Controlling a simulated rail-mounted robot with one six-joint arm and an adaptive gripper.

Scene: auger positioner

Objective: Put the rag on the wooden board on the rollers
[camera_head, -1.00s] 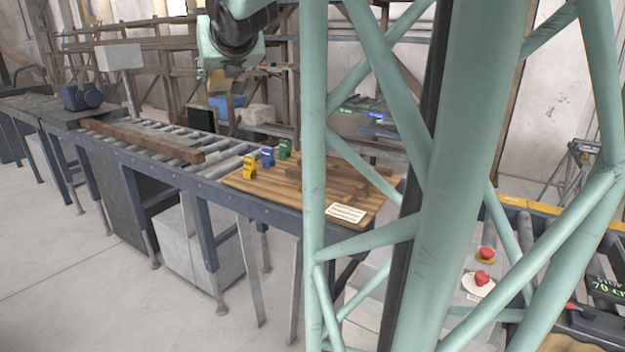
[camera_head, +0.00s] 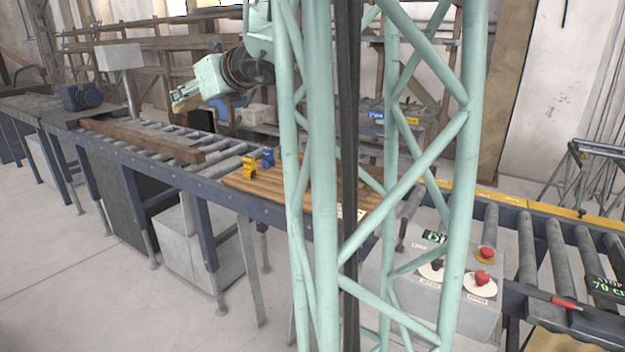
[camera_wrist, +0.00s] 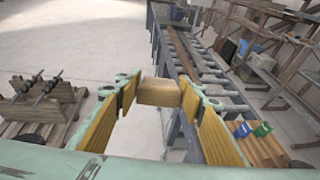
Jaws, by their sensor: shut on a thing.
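My gripper (camera_head: 184,97) is raised above and behind the roller conveyor, left of the column in the head view. In the wrist view my gripper (camera_wrist: 160,95) is shut on a small tan, block-shaped thing, which looks like the folded rag (camera_wrist: 159,91). It is held between the fingertips, clear of any surface. The board (camera_wrist: 262,152) also shows at lower right in the wrist view, to the right of the gripper.
A long brown beam (camera_head: 145,141) lies along the rollers. A control box (camera_head: 440,285) with red buttons stands at right. Wooden racks (camera_head: 160,75) stand behind the conveyor.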

